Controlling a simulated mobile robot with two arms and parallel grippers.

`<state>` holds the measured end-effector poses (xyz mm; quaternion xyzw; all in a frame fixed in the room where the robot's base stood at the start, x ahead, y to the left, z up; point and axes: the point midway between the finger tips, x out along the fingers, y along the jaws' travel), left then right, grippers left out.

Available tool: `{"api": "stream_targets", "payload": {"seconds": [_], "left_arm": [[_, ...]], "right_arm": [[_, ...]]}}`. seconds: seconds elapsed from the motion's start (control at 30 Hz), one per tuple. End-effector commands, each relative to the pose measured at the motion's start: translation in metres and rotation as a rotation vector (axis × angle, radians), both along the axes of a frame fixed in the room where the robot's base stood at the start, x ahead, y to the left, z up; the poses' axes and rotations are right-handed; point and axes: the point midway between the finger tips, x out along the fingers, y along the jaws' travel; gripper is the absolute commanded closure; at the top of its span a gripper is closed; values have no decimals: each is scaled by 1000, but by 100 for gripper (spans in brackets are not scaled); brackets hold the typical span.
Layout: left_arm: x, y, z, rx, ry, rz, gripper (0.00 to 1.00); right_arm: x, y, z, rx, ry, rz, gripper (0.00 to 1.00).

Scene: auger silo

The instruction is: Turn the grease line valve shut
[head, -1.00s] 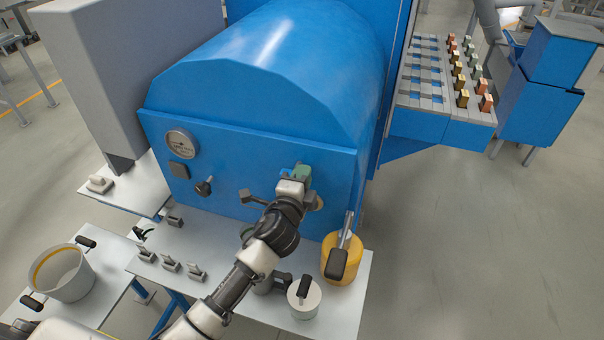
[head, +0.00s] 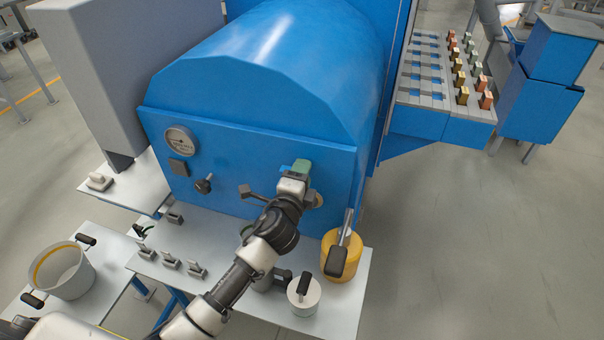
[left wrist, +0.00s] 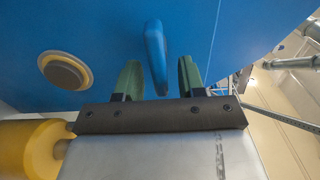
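A blue lever handle (left wrist: 155,50) stands out from the blue panel in the left wrist view; it looks like the valve handle. My left gripper (left wrist: 160,78) has two green fingers, spread apart, one on each side of the lever's lower end. A gap shows between the lever and the right finger; whether the left finger touches it I cannot tell. In the head view my left gripper (head: 300,168) is at the right part of the machine's front panel (head: 230,165), and it mostly hides the lever there. My right gripper is not in view.
A round fitting (left wrist: 65,70) sits on the panel beside the gripper. A gauge (head: 181,141), a black knob (head: 204,184) and a dark lever (head: 252,193) are farther left. Below stand a yellow container (head: 345,260) and a white lidded pot (head: 304,295) on the bench (head: 215,235).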

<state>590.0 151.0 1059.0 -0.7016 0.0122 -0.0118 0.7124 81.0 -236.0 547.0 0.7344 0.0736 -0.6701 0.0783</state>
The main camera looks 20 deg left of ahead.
Motion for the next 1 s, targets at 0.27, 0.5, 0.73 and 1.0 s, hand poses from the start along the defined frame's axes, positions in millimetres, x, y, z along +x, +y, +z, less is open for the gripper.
{"api": "stream_targets", "payload": {"seconds": [0.27,0.5,0.73,1.0], "left_arm": [[-6,0,-1,0,0,-1,61],[-48,2,-4,0,1,-1,61],[-90,3,-3,-1,1,-1,61],[-108,4,0,1,0,0,61]], "right_arm": [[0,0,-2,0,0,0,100],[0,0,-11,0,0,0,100],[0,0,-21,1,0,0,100],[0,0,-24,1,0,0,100]]}}
